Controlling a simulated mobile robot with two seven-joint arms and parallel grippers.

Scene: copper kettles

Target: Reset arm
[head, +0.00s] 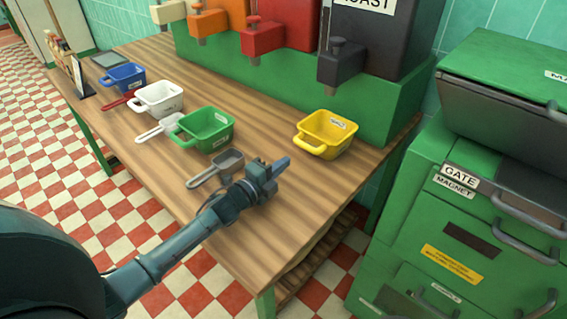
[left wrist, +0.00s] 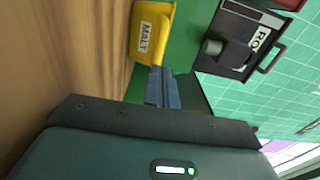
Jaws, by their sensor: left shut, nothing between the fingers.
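My left gripper (head: 274,167) is shut and empty above the front right part of the wooden table (head: 265,225). In the left wrist view its closed fingers (left wrist: 162,88) point toward a yellow bin (left wrist: 151,32) labelled MALT. In the head view the yellow bin (head: 328,134) stands on the table behind and to the right of the gripper, apart from it. A grey scoop (head: 228,163) lies just left of the gripper, partly beside my wrist. My right gripper is in neither view.
A green bin (head: 205,128), a white bin (head: 158,98) and a blue bin (head: 124,77) stand to the left. Dispensers, including a dark one (head: 345,62), line the table's back. A green cabinet (head: 440,220) stands right. The table's front right is clear.

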